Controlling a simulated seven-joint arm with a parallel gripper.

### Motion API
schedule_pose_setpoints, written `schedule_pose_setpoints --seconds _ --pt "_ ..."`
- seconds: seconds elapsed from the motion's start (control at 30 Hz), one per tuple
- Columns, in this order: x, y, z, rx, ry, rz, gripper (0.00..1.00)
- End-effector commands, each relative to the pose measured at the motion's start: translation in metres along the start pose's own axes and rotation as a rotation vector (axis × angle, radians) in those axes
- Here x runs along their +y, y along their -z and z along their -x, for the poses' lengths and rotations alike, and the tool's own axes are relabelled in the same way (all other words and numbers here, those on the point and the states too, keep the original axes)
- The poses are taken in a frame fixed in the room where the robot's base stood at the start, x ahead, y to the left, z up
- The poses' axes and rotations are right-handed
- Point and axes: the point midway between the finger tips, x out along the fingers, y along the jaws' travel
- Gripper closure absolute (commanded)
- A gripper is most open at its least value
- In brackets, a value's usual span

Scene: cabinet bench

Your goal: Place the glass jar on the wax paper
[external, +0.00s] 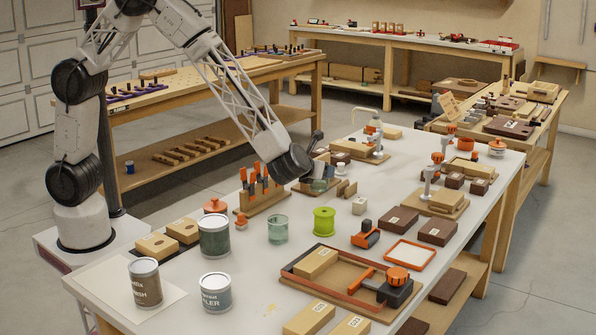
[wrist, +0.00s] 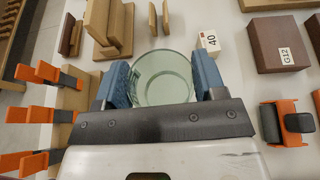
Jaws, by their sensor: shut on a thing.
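My gripper (external: 316,175) is shut on a clear greenish glass jar (external: 319,186), near the middle of the bench. In the wrist view the jar (wrist: 162,80) sits between the two blue fingertips of my gripper (wrist: 161,84), with its round mouth facing the camera. Whether its base touches the bench is hard to tell. A second greenish glass vessel (external: 278,229) stands in front of the orange clamps. A pale sheet that looks like the wax paper (external: 100,286) lies at the bench's near left corner, with a brown-labelled can (external: 145,282) at its right part.
A wooden rack with orange clamps (external: 257,187) stands left of my gripper. Large cans (external: 214,236), a green spool (external: 324,221) and an orange-black tool (external: 366,235) stand nearer the front. A small block marked 40 (wrist: 208,42) is close to the right finger.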

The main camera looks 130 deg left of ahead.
Motion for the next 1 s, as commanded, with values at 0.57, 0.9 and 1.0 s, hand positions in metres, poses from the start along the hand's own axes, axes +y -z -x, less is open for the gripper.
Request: schedule_pose_setpoints --seconds 0.57,0.9,1.0 --pt "-0.016 0.054 0.13 0.009 0.117 -0.045 0.63" --pt "-0.012 0.084 0.203 0.014 0.185 -0.071 0.63" --pt "-0.009 0.093 0.223 0.014 0.205 -0.079 0.63"
